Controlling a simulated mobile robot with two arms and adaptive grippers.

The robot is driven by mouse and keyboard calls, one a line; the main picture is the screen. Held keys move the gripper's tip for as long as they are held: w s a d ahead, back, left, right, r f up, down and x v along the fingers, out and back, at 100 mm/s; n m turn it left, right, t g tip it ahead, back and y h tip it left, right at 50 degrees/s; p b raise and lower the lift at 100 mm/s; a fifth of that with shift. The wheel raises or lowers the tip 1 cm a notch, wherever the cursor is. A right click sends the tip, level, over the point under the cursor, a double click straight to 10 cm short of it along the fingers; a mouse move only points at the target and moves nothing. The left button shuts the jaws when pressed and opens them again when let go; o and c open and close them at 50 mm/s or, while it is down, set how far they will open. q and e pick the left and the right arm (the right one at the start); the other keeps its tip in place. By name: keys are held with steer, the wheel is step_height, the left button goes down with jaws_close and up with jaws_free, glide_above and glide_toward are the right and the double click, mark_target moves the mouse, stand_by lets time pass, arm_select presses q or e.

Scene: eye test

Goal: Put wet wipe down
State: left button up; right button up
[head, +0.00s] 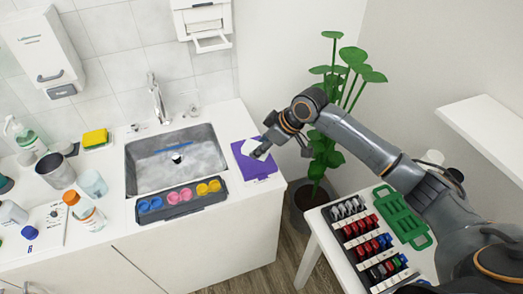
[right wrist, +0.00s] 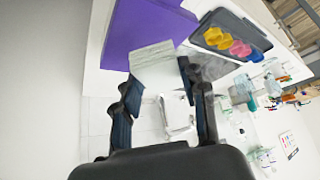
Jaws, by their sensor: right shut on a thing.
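A white wet wipe (head: 250,147) is in my right gripper (head: 262,151), at the right end of the sink counter. In the right wrist view, the wipe (right wrist: 153,64) is a small pale block between the two fingers of my right gripper (right wrist: 158,78), which is shut on it. Behind the wipe is a flat purple item (head: 258,169), which also shows in the right wrist view (right wrist: 145,27). I cannot tell whether the wipe touches it. My left gripper is not in view.
The sink (head: 160,170) is left of the purple item. A dark tray (head: 181,215) with blue, pink and yellow pieces lies in front of the sink. A potted plant (head: 318,165) stands right of the counter. A white table (head: 345,262) with a tool rack is at lower right.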

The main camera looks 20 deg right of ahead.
mark_target(261, 156)
step_height(261, 156, down, 2)
steer(key=shift+f+p, duration=0.15)
steer(key=shift+p, duration=0.4)
steer(key=shift+s+f, duration=0.1)
steer(key=shift+f, duration=0.2)
steer(key=shift+f, duration=0.65)
steer(key=o, duration=1)
steer(key=shift+r, duration=0.1)
steer(key=shift+r, duration=0.3)
steer(key=b+v, duration=0.2)
steer(key=v, duration=1)
steer(key=shift+r, duration=0.35)
